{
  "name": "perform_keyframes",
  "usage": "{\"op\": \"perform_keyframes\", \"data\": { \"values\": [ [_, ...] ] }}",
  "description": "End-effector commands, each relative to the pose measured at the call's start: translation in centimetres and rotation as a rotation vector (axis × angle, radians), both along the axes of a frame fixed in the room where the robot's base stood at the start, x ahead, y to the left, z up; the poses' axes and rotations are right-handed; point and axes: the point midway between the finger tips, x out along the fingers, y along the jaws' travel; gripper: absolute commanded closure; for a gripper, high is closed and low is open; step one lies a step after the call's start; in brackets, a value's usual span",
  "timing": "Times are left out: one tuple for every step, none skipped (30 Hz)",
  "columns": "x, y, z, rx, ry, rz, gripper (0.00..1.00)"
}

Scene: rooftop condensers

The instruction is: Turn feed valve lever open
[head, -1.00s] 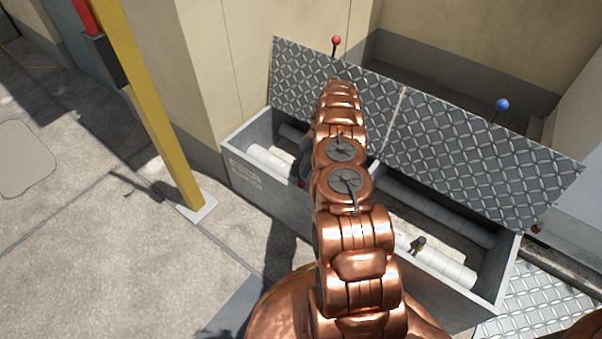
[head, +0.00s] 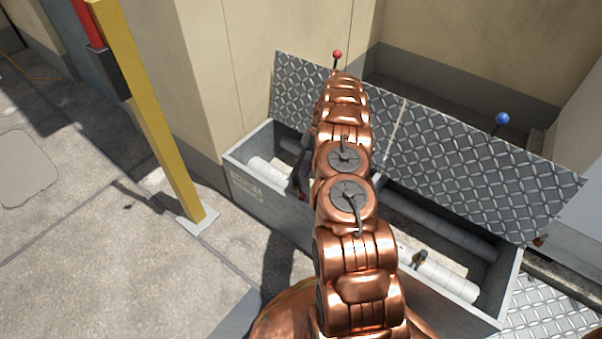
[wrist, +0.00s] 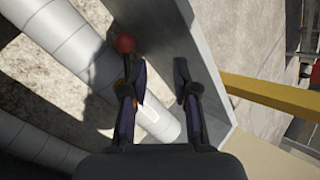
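A lever with a red ball knob (wrist: 124,44) on a dark stem shows in the wrist view. Its stem runs down to my left finger, and its lower end is hidden there. I cannot tell whether the finger touches it. My gripper (wrist: 157,92) is open, with nothing seen between its fingers, and reaches down into the box over a pale pipe (wrist: 158,122). In the head view my arm mostly hides the gripper, in the left part of the open grey box (head: 265,202).
Raised tread-plate lids (head: 450,165) stand behind the box, with a red ball (head: 337,54) and a blue ball (head: 503,118) above them. A small valve handle (head: 420,257) sits on the right pipe. A yellow post (head: 150,110) stands left; the box wall (wrist: 207,70) is close to my right finger.

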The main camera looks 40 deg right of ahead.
Motion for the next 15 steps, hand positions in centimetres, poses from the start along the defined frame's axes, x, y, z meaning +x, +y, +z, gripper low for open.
{"op": "perform_keyframes", "data": {
  "values": [
    [0.0, -0.1, 0.1, -0.004, -0.011, 0.005, 0.79],
    [-0.1, -0.2, 0.1, -0.007, -0.022, 0.011, 0.82],
    [-0.2, -0.4, 0.1, -0.011, -0.04, 0.023, 0.87],
    [-0.3, -0.6, 0.0, -0.014, -0.057, 0.035, 0.9],
    [-0.5, -0.7, -0.1, -0.02, -0.077, 0.049, 0.93],
    [-0.7, -1.1, -0.2, -0.03, -0.108, 0.07, 0.97],
    [-0.8, -1.3, -0.1, -0.037, -0.134, 0.089, 1.0],
    [-0.9, -1.5, -0.1, -0.047, -0.162, 0.11, 1.0],
    [-1.2, -1.8, -0.2, -0.059, -0.198, 0.142, 1.0],
    [-1.4, -1.9, -0.2, -0.066, -0.224, 0.166, 1.0],
    [-1.5, -2.2, -0.3, -0.077, -0.254, 0.189, 1.0],
    [-1.8, -2.4, -0.4, -0.087, -0.287, 0.223, 1.0],
    [-2.0, -2.4, -0.5, -0.094, -0.313, 0.249, 1.0],
    [-2.1, -2.6, -0.5, -0.106, -0.34, 0.277, 1.0],
    [-2.3, -2.7, -0.4, -0.117, -0.374, 0.314, 1.0]
  ]
}}
